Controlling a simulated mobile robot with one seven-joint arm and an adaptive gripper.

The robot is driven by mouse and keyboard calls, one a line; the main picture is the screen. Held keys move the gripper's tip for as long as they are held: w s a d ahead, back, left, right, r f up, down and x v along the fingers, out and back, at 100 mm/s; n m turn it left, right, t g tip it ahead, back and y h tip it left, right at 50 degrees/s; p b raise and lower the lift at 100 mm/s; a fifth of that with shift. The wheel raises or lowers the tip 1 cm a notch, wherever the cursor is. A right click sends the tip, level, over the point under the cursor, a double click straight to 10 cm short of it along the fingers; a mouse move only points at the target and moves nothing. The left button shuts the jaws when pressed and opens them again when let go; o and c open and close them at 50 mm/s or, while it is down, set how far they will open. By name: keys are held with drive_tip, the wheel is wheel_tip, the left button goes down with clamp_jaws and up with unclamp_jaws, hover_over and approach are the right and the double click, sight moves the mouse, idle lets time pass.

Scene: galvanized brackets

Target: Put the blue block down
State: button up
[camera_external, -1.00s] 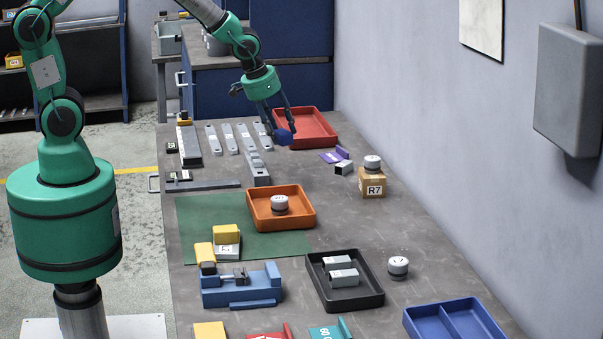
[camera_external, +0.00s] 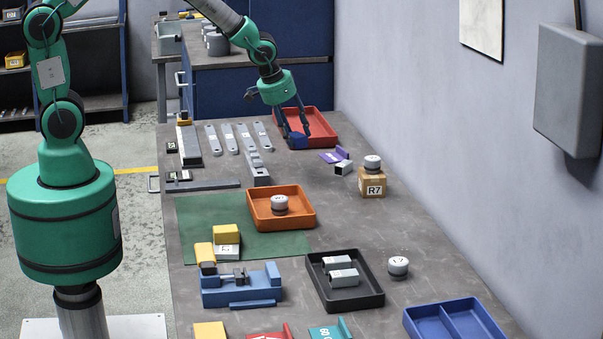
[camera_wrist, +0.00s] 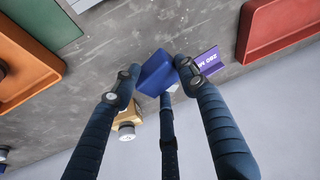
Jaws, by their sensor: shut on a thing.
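The blue block (camera_external: 297,141) is held in my gripper (camera_external: 297,132), in front of the near left edge of the red tray (camera_external: 329,139) in the external view. In the wrist view the blue block (camera_wrist: 155,72) sits between the fingertips of my gripper (camera_wrist: 158,76), which are shut on it. The block looks slightly tilted there. Its underside is hidden, and I cannot tell whether it touches the table or hangs just above it.
A purple bracket (camera_external: 335,155) lies close by on the right. Several grey flat bars (camera_external: 230,138) lie to the left. The orange tray (camera_external: 255,212) with a round part stands nearer.

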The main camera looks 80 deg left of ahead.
drive_tip(key=shift+f+b, duration=0.55)
drive_tip(key=shift+f, duration=2.15)
drive_tip(key=shift+f+b, duration=0.45)
drive_tip(key=shift+f, duration=1.45)
drive_tip(key=o, duration=1.3)
drive_tip(key=shift+f, duration=0.1)
drive_tip(key=shift+c, duration=0.2)
drive_tip(key=p+v, duration=0.2)
drive_tip(key=v, duration=1)
drive_tip(key=shift+p, duration=0.35)
drive_tip(key=shift+r, duration=0.2)
